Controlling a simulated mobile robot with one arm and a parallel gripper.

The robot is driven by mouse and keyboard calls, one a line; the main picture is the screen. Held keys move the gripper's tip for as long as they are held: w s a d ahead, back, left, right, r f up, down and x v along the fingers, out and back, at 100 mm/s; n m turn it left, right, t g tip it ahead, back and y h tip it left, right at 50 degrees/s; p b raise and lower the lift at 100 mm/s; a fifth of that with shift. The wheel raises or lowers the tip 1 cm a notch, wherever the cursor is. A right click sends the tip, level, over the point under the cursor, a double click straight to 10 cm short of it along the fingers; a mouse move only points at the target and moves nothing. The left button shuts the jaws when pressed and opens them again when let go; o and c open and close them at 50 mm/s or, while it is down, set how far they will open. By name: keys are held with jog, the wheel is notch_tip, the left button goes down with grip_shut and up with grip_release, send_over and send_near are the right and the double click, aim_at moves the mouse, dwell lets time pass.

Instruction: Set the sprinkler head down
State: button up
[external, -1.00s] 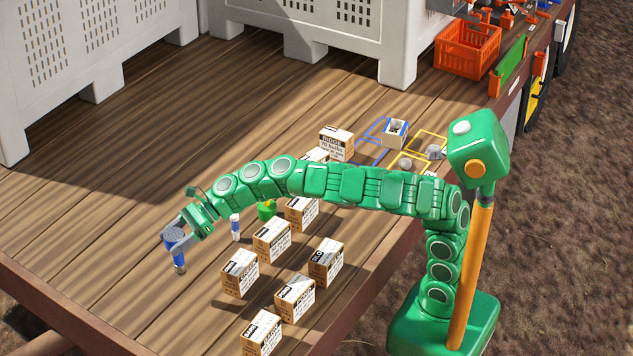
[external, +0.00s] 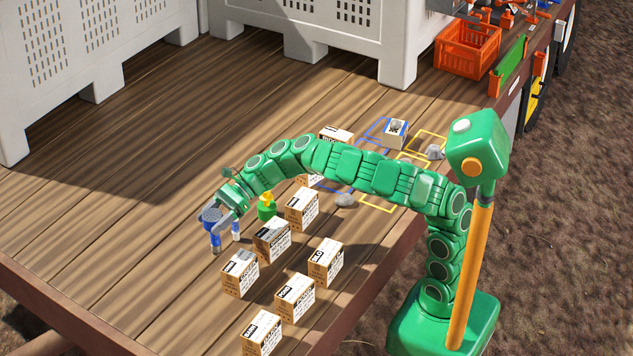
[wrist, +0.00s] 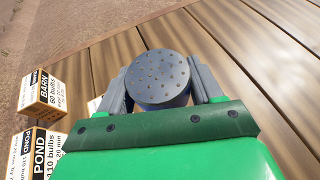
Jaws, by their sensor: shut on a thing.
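The sprinkler head (external: 212,217) has a grey perforated round face and a blue body. My gripper (external: 222,216) is shut on it over the wooden deck, left of the boxes. In the wrist view the sprinkler head (wrist: 158,78) sits between the two grey fingers of my gripper (wrist: 160,84), its perforated face towards the camera. Its blue lower end (external: 215,245) points down in the external view. I cannot tell whether it touches the deck.
A green-and-yellow item (external: 267,207) and several labelled boxes (external: 240,274) are further right. Bare deck (external: 130,235) lies to the left. Large grey bins (external: 90,50) stand behind.

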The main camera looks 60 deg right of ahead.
jog(key=shift+f, duration=2.3)
jog(key=o, duration=1.2)
jog(key=shift+f, duration=0.1)
jog(key=shift+o, duration=0.2)
jog(key=shift+d+r, duration=0.2)
jog(key=shift+d, duration=0.1)
jog(key=v, duration=1.1)
jog(key=shift+d, duration=0.2)
jog(key=shift+s+r, duration=0.1)
